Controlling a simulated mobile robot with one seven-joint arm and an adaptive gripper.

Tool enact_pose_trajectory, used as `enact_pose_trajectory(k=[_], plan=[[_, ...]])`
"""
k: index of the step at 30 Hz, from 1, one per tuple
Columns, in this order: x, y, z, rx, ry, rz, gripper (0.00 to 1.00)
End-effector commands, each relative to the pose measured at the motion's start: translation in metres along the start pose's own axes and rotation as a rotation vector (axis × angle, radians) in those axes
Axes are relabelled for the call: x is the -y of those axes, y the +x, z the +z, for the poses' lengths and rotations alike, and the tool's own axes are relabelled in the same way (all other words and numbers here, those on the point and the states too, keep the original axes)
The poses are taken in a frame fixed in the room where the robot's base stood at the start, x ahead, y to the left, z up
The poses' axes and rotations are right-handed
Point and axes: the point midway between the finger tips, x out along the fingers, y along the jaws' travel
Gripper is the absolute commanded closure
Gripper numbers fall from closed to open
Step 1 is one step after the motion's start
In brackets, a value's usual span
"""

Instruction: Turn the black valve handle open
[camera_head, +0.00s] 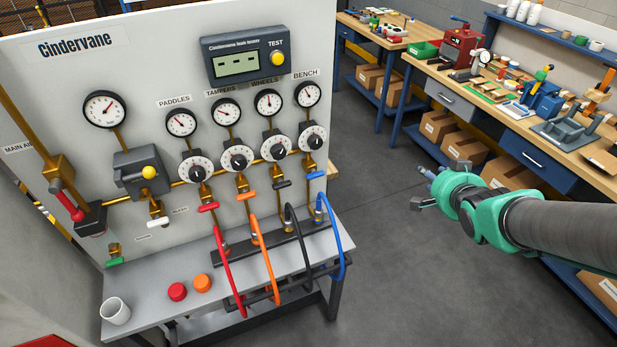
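The black valve handle (282,184) is a small lever on the brass pipe below the WHEELS gauge and its regulator, third in a row of coloured handles. It lies crosswise to its vertical pipe, tilted slightly up to the right. A black hose (293,228) hangs below it. My gripper (416,189) is at the right, over the open floor and well apart from the panel. Its fingers point left towards the panel and look spread, with nothing between them.
A red handle (208,207), an orange handle (247,195) and a blue handle (317,174) flank the black one. Hoses loop over the panel's shelf (180,318), which holds a white cup (115,311). A cluttered workbench (437,80) stands behind my arm. Floor between panel and gripper is clear.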

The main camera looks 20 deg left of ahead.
Motion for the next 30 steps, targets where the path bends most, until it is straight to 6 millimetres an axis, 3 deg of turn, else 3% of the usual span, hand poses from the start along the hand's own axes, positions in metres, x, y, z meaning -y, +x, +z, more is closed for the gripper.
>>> enact_pose_trajectory(k=[1, 6, 13, 18, 24, 30], plan=[[0.010, 0.016, 0.010, 0.006, 0.019, -0.040, 0.62], [0.051, 0.058, 0.043, 0.019, 0.110, -0.204, 0.62], [0.105, 0.092, 0.105, 0.098, 0.271, -0.437, 0.62], [0.141, 0.098, 0.160, 0.202, 0.416, -0.608, 0.62], [0.171, 0.087, 0.219, 0.348, 0.599, -0.781, 0.62], [0.183, 0.072, 0.252, 0.452, 0.721, -0.879, 0.62]])
